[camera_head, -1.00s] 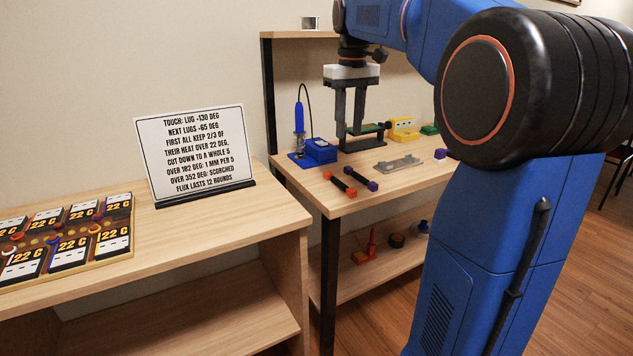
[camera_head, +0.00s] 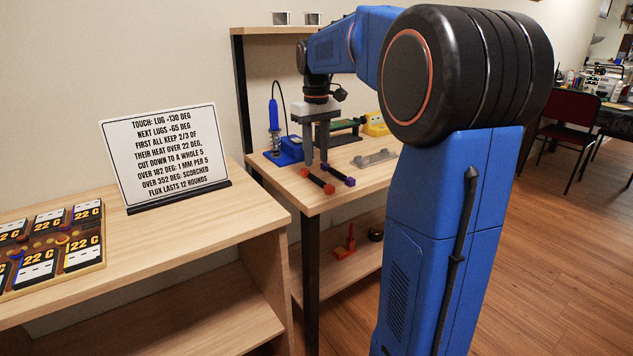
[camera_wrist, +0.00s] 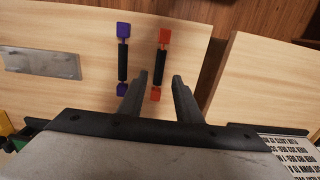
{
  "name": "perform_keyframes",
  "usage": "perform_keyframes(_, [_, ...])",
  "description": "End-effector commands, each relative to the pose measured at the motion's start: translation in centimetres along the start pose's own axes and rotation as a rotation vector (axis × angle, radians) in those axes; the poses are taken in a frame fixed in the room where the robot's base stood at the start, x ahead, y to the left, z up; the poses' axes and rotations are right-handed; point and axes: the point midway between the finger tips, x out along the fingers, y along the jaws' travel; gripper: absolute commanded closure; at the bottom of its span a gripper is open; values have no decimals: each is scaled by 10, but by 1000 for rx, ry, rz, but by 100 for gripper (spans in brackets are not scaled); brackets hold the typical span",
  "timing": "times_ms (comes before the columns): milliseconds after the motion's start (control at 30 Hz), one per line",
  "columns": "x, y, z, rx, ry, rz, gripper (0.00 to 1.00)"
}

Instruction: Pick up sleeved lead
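Two black-sleeved leads lie side by side near the front edge of the right workbench. One, the red-ended lead (camera_head: 317,181), also shows in the wrist view (camera_wrist: 160,66). The other, the purple-ended lead (camera_head: 338,174), lies to its left in the wrist view (camera_wrist: 123,62). My gripper (camera_head: 316,162) points down above the leads, its two fingers apart. In the wrist view the open fingers (camera_wrist: 160,79) stand either side of the line of the red-ended lead, around its near end. Nothing is held.
A blue soldering stand (camera_head: 284,151) is at the back left of the bench. A grey flat bracket (camera_head: 374,158) lies right of the leads. A text sign (camera_head: 165,155) and a board of 22 C tiles (camera_head: 50,245) occupy the left table. A gap separates the tables.

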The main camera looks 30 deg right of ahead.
Motion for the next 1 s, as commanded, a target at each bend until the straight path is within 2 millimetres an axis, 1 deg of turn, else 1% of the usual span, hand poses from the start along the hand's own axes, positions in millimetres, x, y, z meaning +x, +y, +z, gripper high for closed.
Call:
perform_keyframes(33, [4,0,0,0,-1,0,69])
perform_keyframes(267, [18,0,0,0,-1,0,69])
perform_keyframes(500, [50,1,0,0,-2,-1,69])
perform_keyframes(600, [59,1,0,0,-1,0,69])
perform_keyframes(700, [62,1,0,0,-1,0,69])
perform_keyframes(900, [62,1,0,0,0,0,69])
perform_keyframes(967, [62,1,0,0,0,0,83])
perform_keyframes(1000, [62,1,0,0,0,0,93])
